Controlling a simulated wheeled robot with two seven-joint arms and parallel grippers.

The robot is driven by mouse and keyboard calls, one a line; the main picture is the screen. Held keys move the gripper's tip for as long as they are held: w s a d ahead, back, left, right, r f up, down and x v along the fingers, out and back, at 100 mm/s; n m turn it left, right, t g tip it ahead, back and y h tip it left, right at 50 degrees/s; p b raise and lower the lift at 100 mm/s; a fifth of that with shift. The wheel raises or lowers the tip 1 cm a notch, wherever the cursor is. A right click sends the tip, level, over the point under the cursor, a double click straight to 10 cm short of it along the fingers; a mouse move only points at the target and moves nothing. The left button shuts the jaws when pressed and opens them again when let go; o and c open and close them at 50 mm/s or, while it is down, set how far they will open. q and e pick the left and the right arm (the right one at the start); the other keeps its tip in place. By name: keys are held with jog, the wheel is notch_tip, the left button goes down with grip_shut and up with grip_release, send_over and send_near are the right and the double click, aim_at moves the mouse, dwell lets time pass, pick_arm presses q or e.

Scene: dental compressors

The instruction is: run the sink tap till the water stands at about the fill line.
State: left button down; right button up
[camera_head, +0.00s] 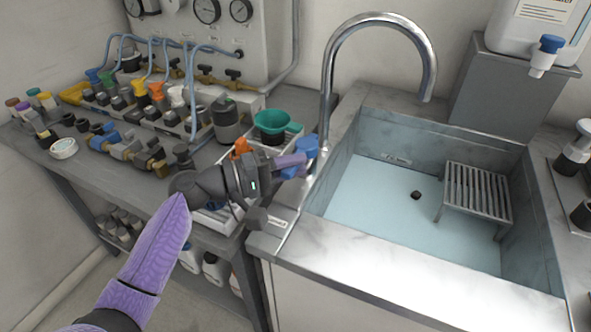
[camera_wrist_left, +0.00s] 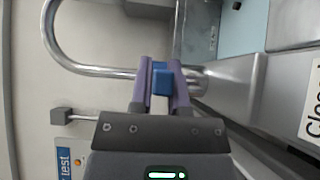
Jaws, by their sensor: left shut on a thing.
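A chrome gooseneck tap (camera_head: 329,75) arches over the sink basin (camera_head: 345,150); no stream shows below its spout. My left gripper (camera_head: 300,160) is at the tap's base, on the basin's left side. In the left wrist view its purple fingers are shut on the blue tap handle (camera_wrist_left: 162,80), which also shows in the head view (camera_head: 309,146). The basin's bottom is pale blue, and the dark drain (camera_head: 416,195) shows through; I cannot tell the water depth. A small mark (camera_head: 397,159) is on the back wall; I cannot read it as the fill line. My right gripper is out of view.
A slatted metal rack (camera_head: 478,190) stands in the basin's right part. A white container with a blue spigot (camera_head: 546,50) stands at the back right.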

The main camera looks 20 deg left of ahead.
pick_arm(q)
jog(key=c, duration=1)
grip_release()
jog(key=o, duration=0.4)
jog(key=p+v, duration=0.1)
jog(key=v, duration=0.9)
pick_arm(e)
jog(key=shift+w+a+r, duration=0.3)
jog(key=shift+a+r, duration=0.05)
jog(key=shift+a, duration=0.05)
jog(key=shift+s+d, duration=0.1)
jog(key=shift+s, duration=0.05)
